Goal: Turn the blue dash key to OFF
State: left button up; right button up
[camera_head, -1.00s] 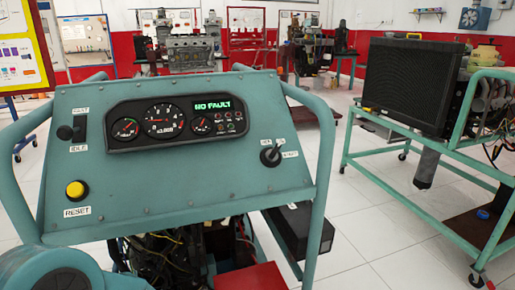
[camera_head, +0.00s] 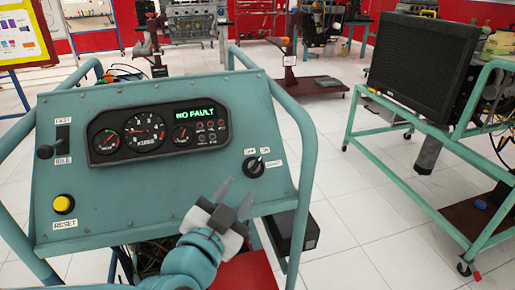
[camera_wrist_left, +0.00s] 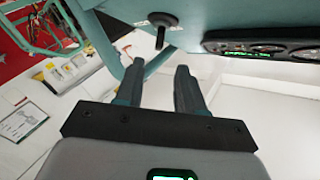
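The teal dash panel (camera_head: 110,197) stands in front of me. The dash key (camera_head: 254,167) sits right of the gauge cluster, among small OFF, ON and START labels; it looks dark here, not clearly blue, and its exact setting is hard to read. My left gripper (camera_head: 239,189) is open and empty, with its fingertips just below and left of the key. In the left wrist view the key (camera_wrist_left: 161,30) stands out from the panel beyond the parted fingers (camera_wrist_left: 158,66), apart from them. My right gripper is out of view.
The gauge cluster (camera_head: 160,131) reads NO FAULT. A lever (camera_head: 46,151) and a yellow reset button (camera_head: 64,204) are on the panel's left. Teal tubes (camera_head: 302,160) frame the panel. A radiator stand (camera_head: 420,70) is at right, with open floor between.

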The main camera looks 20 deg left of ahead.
aim_at(253, 169)
pick_arm(q)
jog(key=w+p, duration=0.1)
jog(key=p, duration=0.2)
jog(key=w+p, duration=0.2)
jog(key=p, duration=0.1)
jog(key=w+p, duration=0.2)
jog(key=p, duration=0.1)
jog(key=shift+w+d+r, duration=0.1)
jog(key=shift+w+r, duration=0.15)
jog(key=w, duration=0.5)
jog(key=shift+w+d+f, duration=0.15)
jog(key=shift+w+f, duration=0.1)
jog(key=shift+f, duration=0.15)
grip_shut()
